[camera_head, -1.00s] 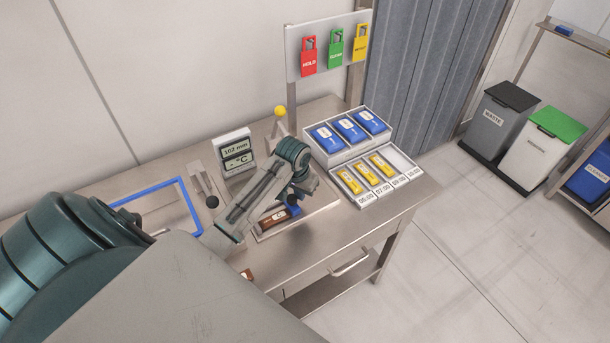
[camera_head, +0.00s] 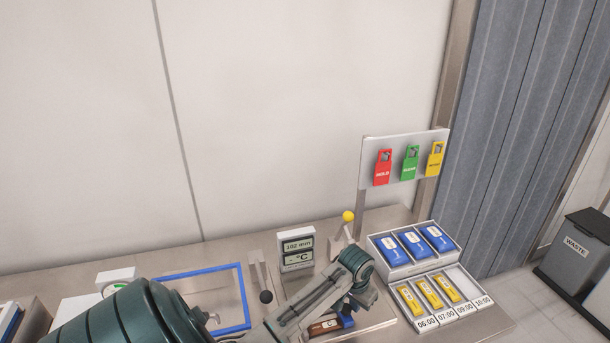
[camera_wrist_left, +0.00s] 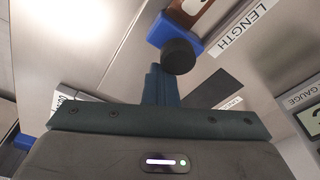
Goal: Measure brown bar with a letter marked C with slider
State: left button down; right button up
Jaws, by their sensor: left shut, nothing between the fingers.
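The brown bar marked C (camera_head: 325,326) lies on the gauge plate on the bench, partly hidden behind my left arm in the head view. It also shows at the top of the left wrist view (camera_wrist_left: 192,12). The blue slider (camera_wrist_left: 164,29) with a black knob (camera_wrist_left: 178,56) is at the bar's end, beside a LENGTH label. The slider also shows in the head view (camera_head: 347,319). My left gripper (camera_wrist_left: 161,80) is shut and empty, its fingertips close to the knob; I cannot tell if they touch. The display (camera_head: 297,247) reads 102 mm above a blank °C line. My right gripper is out of view.
A lever with a yellow ball (camera_head: 348,216) and one with a black ball (camera_head: 266,297) stand near the display. A blue frame (camera_head: 243,292) lies left. Trays with blue packs (camera_head: 413,244) and yellow packs (camera_head: 429,292) stand right. Coloured tags (camera_head: 410,161) hang behind.

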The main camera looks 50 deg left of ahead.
pick_arm(q)
jog(key=shift+s+f, duration=0.1)
jog(key=shift+f, duration=0.05)
jog(key=shift+w+d, duration=0.15)
jog(key=shift+w, duration=0.05)
jog(key=shift+w+d, duration=0.2)
jog(key=shift+w, duration=0.45)
jog(key=shift+r, duration=0.25)
notch_tip(320, 180, up, 8)
dwell(0.5)
jog(key=shift+f, duration=0.15)
dwell(0.5)
